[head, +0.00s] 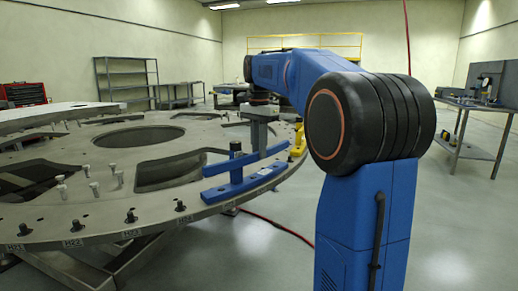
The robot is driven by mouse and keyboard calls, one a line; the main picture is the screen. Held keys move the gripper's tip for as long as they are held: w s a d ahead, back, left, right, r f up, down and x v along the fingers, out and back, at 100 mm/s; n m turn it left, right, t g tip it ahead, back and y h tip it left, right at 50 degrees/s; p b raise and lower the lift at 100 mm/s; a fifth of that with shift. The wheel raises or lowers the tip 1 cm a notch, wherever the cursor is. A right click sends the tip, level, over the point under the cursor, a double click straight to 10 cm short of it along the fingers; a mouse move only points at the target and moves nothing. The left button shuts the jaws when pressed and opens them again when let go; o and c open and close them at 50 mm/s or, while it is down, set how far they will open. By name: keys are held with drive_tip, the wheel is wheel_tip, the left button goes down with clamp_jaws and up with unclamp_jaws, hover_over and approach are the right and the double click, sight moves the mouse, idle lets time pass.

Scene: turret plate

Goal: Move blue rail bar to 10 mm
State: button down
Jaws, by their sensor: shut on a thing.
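Two long blue bars lie near the right rim of the round turret plate (60,212), one behind the other. My gripper (262,147) points down at the rear bar, the blue rail bar (217,168), and is shut on it. The fingertips are small and partly hidden. The front blue bar (222,192) runs roughly parallel along the plate edge, with a pale strip on its right part. A blue post with a dark knob (236,151) stands between the bars. I cannot read any millimetre scale or the gap between the bars.
Several pale pegs (93,189) and dark studs (131,216) stand on the plate left of the bars. A yellow part (298,141) is at the right rim. The plate has large cut-outs. A workbench (470,148) stands far right, with clear floor before it.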

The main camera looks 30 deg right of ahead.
drive_tip(key=shift+f, duration=0.7)
idle(0.8)
drive_tip(key=c, duration=1.9)
unclamp_jaws()
drive_tip(key=shift+o, duration=0.2)
drive_tip(key=shift+r, duration=3.55)
